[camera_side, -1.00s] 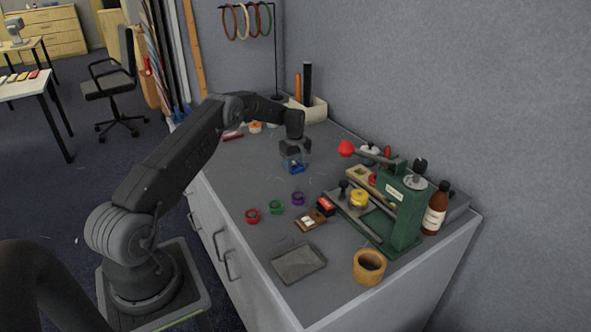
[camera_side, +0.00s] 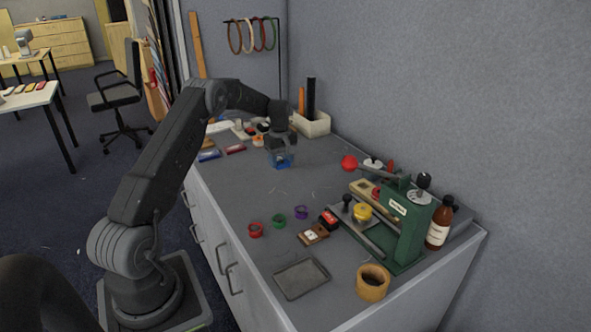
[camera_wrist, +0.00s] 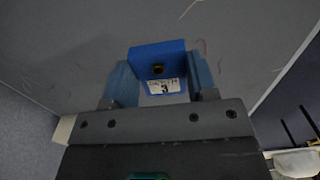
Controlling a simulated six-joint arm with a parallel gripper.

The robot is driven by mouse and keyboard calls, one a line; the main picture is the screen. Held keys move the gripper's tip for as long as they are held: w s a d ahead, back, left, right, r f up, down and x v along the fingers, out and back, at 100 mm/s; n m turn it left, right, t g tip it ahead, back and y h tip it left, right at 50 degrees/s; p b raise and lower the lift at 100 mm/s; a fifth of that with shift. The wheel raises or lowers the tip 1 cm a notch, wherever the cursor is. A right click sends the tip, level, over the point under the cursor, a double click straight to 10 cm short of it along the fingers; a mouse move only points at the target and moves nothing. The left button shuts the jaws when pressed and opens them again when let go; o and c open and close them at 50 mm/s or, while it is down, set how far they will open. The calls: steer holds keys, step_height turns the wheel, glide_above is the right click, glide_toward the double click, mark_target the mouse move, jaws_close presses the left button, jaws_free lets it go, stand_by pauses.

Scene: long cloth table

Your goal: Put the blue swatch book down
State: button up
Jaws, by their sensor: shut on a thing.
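The blue swatch book (camera_wrist: 160,58) is between the fingers of my gripper (camera_wrist: 163,82) in the wrist view. Its blue face has a dark rivet and a white label with a "3". In the side view, my gripper (camera_side: 281,152) points down over the back half of the grey table top (camera_side: 300,180), shut on the blue book (camera_side: 282,161). The book's lower edge is close to the table; I cannot tell whether it touches. The fingers hide part of the book.
A flat blue item (camera_side: 209,156) and a red one (camera_side: 235,149) lie left of my gripper. Rings, a tray (camera_side: 301,278) and a green press (camera_side: 403,222) stand toward the front. A white bin (camera_side: 314,125) stands behind. The table just in front of my gripper is clear.

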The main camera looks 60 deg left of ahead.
steer(key=s+a+r, duration=0.2)
steer(key=s+r, duration=0.1)
steer(key=s, duration=0.1)
steer(key=w+d+r+n, duration=0.2)
steer(key=d+n, duration=0.3)
steer(key=d, duration=0.1)
steer(key=w+d+r+n, duration=0.2)
steer(key=w+d+n, duration=0.1)
steer(key=d+n, duration=0.25)
steer(key=n, duration=0.8)
glide_above(361, 209)
steer(key=shift+m, duration=0.25)
step_height(361, 209, down, 4)
steer(key=shift+f, duration=0.2)
steer(key=shift+d+f, duration=0.1)
steer(key=shift+f, duration=1.95)
steer(key=shift+f, duration=0.15)
steer(key=o, duration=1)
